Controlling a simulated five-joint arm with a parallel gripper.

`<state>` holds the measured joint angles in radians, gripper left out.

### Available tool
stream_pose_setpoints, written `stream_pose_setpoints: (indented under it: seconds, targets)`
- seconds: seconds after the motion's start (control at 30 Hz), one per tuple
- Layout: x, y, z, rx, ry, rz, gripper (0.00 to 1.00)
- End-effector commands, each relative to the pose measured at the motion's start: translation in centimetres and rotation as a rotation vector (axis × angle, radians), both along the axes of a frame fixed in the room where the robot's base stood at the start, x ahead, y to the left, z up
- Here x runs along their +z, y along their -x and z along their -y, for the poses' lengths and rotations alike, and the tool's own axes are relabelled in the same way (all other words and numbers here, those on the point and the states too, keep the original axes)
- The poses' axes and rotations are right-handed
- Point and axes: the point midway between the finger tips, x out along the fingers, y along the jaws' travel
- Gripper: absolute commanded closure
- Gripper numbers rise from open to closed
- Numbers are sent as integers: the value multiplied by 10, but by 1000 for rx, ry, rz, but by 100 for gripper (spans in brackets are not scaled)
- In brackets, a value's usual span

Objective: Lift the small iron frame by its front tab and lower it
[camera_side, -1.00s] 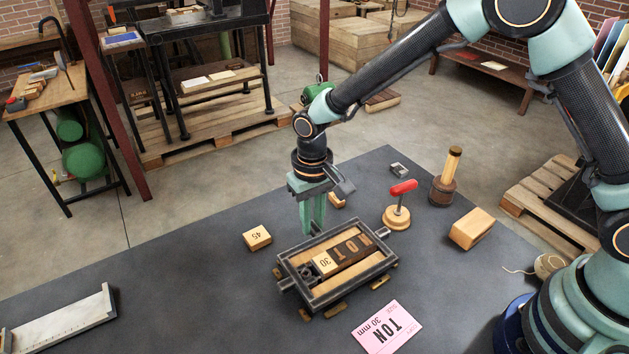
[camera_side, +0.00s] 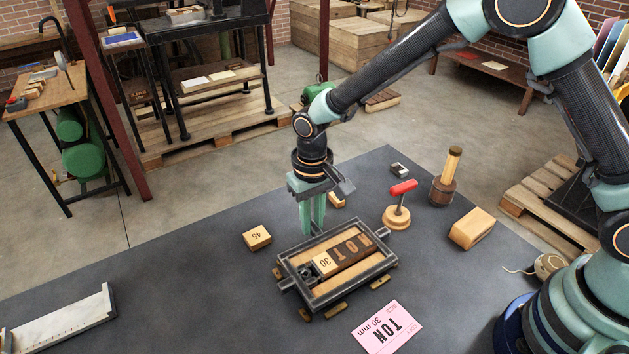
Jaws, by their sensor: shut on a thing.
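The small iron frame (camera_side: 345,287) is a dark rectangle near the middle of the table in the side view. It holds wooden strips, a dark block with pale letters (camera_side: 352,249) and a light block marked 30 (camera_side: 325,263). My gripper (camera_side: 312,230) points down at the frame's far long side, its fingers close together. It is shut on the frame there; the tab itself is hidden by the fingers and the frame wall. Small wooden pieces (camera_side: 336,311) show at the frame's near edge. I cannot tell how far the frame is off the table.
A block marked 45 (camera_side: 257,237) lies left of the frame. A red-handled tool (camera_side: 399,205), a mallet (camera_side: 446,180) and a wooden block (camera_side: 472,229) stand to the right. A pink card (camera_side: 387,327) lies in front. The table's left middle is clear.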

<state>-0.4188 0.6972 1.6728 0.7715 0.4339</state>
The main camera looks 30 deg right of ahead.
Motion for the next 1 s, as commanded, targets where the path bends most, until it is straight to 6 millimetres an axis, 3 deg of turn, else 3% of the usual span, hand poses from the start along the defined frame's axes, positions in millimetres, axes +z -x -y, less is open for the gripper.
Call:
stream_pose_setpoints:
  seconds: [1.0]
  targets:
    - [-14, -2, 0, 0, 0, 1, 100]
